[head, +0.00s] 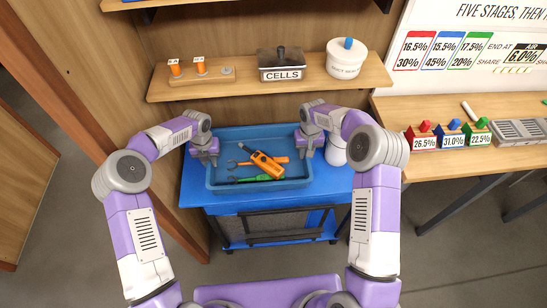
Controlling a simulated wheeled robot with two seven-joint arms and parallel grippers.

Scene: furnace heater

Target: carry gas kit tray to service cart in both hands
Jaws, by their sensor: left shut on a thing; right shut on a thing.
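The gas kit tray (222,183) is a blue, open-topped tray at the middle of the head view. An orange handheld device (264,165) and orange and green tools (250,179) lie in it. My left gripper (206,158) is shut on the tray's left side. My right gripper (306,155) is shut on its right side. The blue service cart (338,184) is directly below the tray in the picture. Whether the tray rests on the cart top or hangs just above it, I cannot tell.
A wooden shelf (245,87) behind holds a box marked CELLS (281,66), a white tub (346,60) and orange-topped pegs. A white container (336,150) stands right of the tray, partly hidden by my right arm. A wooden table (440,165) with coloured blocks is at right.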

